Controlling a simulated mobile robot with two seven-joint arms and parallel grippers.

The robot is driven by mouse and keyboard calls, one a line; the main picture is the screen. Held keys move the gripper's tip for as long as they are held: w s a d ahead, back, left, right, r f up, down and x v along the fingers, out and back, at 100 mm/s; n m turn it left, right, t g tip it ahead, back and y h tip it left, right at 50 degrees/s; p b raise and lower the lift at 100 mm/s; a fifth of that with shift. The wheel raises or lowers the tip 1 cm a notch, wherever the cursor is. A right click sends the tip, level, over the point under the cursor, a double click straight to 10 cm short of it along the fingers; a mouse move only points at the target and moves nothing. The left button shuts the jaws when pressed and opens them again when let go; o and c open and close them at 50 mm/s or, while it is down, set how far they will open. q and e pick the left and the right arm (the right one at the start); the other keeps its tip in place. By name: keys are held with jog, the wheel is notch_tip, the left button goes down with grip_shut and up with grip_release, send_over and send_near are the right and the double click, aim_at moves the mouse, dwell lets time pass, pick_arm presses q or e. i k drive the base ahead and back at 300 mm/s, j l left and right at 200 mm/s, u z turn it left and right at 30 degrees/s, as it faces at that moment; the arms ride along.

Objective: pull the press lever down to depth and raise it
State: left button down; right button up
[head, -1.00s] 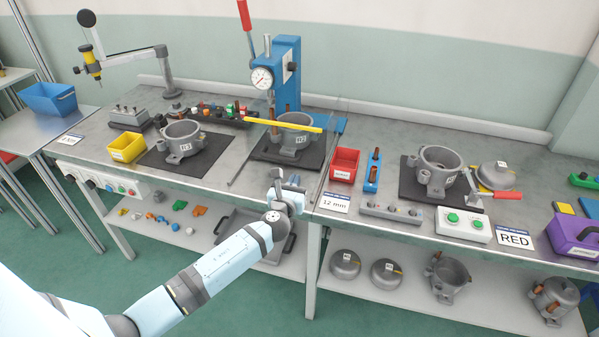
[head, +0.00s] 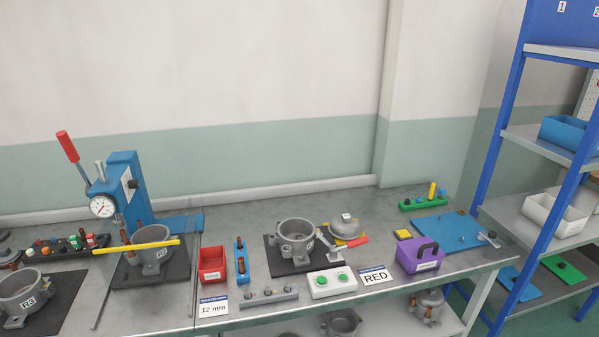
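The blue press (head: 127,190) stands at the left of the bench with a round dial gauge (head: 102,206) on its front. Its lever (head: 69,149) has a red grip and points up and to the left, in a raised position. A grey compressor housing (head: 152,246) sits under the press on a dark mat, with a yellow bar (head: 150,245) across in front of it. Neither of my grippers shows in the head view now.
To the right of the press stand a red bin (head: 212,264), a blue holder (head: 241,262), another housing (head: 296,239), a green-button box (head: 332,283) and a purple case (head: 420,255). A blue-framed shelf (head: 545,150) stands at the far right.

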aim_at(64, 139)
jog(key=j, duration=0.55)
jog(key=j+z, duration=0.15)
jog(key=j, duration=0.4)
jog(key=k+j, duration=0.15)
jog(key=j, duration=0.4)
jog(key=j+z, duration=0.15)
jog(key=j, duration=0.4)
jog(key=k+j, duration=0.15)
jog(key=j, duration=0.35)
jog(key=k+j+z, duration=0.1)
jog(key=j, duration=0.45)
jog(key=k+j+z, duration=0.1)
jog(key=j, duration=0.45)
jog(key=k+j, duration=0.15)
jog(key=j, duration=0.35)
jog(key=i+z, duration=0.05)
